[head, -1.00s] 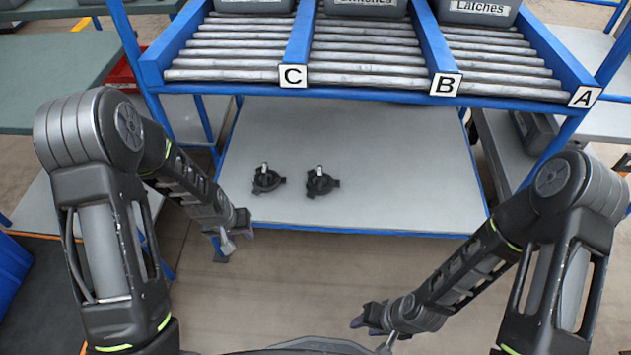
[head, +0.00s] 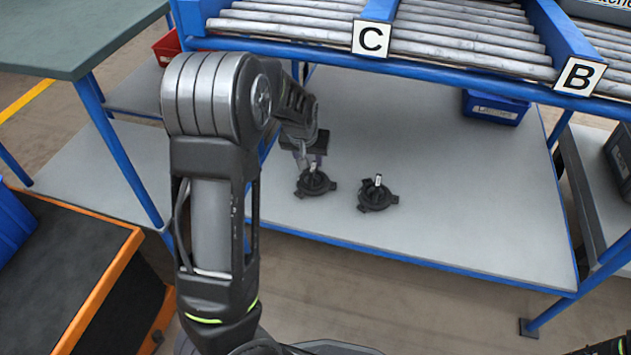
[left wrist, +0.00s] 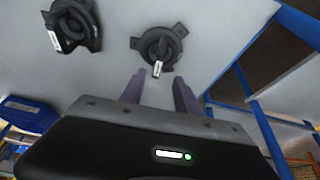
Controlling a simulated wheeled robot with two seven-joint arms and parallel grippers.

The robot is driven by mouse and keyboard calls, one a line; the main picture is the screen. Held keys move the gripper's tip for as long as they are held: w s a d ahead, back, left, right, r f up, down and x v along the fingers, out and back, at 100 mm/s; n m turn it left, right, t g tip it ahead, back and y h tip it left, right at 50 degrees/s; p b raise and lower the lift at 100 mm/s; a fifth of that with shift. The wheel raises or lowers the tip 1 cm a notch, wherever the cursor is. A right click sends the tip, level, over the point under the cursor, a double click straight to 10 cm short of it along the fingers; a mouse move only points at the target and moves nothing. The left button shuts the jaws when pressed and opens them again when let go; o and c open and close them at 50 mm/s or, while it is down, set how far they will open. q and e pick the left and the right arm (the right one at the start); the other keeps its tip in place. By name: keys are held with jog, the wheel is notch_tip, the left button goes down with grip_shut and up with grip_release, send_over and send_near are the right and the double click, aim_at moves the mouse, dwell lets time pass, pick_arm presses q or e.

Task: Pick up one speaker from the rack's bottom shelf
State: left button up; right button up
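Two black round speakers with lugs and a small white-tagged post lie on the rack's grey bottom shelf (head: 440,140). The left speaker (head: 315,183) is right by my left gripper (head: 312,160), which reaches in over the shelf. The right speaker (head: 377,195) lies apart from it. In the left wrist view my left gripper (left wrist: 160,84) is open, its two fingers spread and empty. The left speaker (left wrist: 160,45) shows just beyond the fingertips, roughly in line with the gap. The other speaker (left wrist: 73,24) is off to the left there. My right gripper is out of view.
The blue roller shelf with signs C (head: 371,38) and B (head: 580,76) overhangs the bottom shelf. A blue bin (head: 496,107) stands at the bottom shelf's back right. A blue rack leg (head: 570,205) is at right. An orange-edged dark platform (head: 85,270) stands front left.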

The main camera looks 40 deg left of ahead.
aim_at(313, 167)
pick_arm(q)
jog(key=shift+b+x, duration=0.35)
jog(key=shift+x, duration=0.7)
jog(key=shift+s, duration=0.1)
jog(key=b+x, duration=0.2)
jog(key=x, duration=0.1)
jog(key=b+x, duration=0.1)
jog(key=x, duration=0.1)
jog(key=shift+d+f+b, duration=0.2)
jog(key=shift+d+b, duration=0.05)
jog(key=shift+b, duration=0.1)
jog(key=shift+r, duration=0.1)
jog(key=shift+c, duration=0.5)
grip_shut()
